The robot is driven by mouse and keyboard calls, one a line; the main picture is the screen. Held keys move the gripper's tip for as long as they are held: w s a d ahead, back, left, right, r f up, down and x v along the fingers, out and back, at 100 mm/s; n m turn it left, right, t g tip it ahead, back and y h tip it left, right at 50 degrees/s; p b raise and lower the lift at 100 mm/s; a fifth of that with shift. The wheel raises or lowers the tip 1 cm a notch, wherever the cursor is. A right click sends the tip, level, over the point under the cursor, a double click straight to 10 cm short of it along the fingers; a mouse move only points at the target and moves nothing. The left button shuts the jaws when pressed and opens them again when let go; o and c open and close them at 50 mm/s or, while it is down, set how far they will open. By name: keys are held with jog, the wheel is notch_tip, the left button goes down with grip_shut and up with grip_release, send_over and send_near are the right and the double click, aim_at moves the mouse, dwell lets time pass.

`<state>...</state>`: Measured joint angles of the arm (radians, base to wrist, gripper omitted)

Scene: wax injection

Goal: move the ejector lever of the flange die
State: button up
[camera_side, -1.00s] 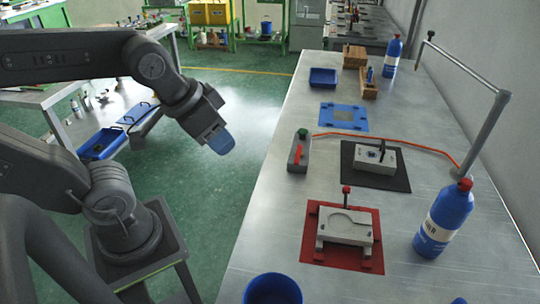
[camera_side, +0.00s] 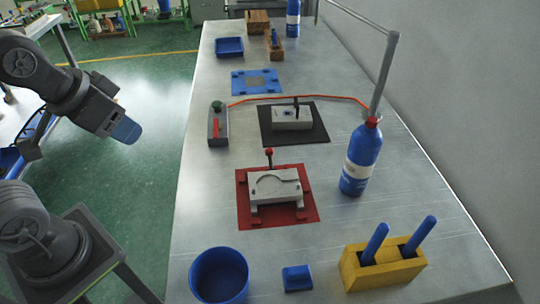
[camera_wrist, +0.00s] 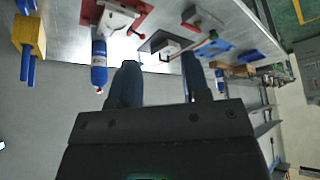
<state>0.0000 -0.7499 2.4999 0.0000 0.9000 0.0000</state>
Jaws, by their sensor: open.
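A light grey die (camera_side: 274,188) with a curved recess lies on a red mat (camera_side: 244,213). An upright lever with a red knob (camera_side: 269,154) rises at its back. A second grey die (camera_side: 291,119) with a small dark recess and a dark upright lever (camera_side: 297,102) lies on a black mat (camera_side: 318,134) behind it. No label shows which is the flange die. My gripper (camera_side: 126,130) is beyond the bench's left edge, above the floor and apart from both dies. In the wrist view my gripper (camera_wrist: 158,66) is open, with nothing between its fingers.
A blue bottle (camera_side: 361,160) stands right of the dies, near a grey post (camera_side: 384,75). A control box (camera_side: 217,128) with an orange cable is left of the black mat. A blue cup (camera_side: 219,275), blue block (camera_side: 297,279) and yellow holder (camera_side: 384,269) occupy the front.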

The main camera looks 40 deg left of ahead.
dwell(0.5)
jog(key=shift+w+r, duration=0.15)
jog(key=shift+w, duration=0.1)
jog(key=c, duration=0.3)
jog(key=w+m, duration=0.2)
jog(key=w+r+m+g, duration=0.1)
jog(key=w+m, duration=0.1)
jog(key=w+d+m, duration=0.1)
jog(key=w+m, duration=0.1)
jog(key=shift+w+r+g, duration=0.3)
grip_shut()
jog(key=w+d+f+m+g, duration=0.2)
jog(key=w+d+f+m, duration=0.1)
jog(key=w+f+m, duration=0.4)
jog(key=w+d+f+m+g, duration=0.2)
jog(key=w+f+m, duration=0.5)
jog(key=w+m, duration=0.7)
jog(key=shift+w+d+f+g+h, duration=0.25)
jog(key=shift+w+d+g+h, duration=0.25)
jog(key=shift+d, duration=0.4)
jog(key=shift+f, duration=0.1)
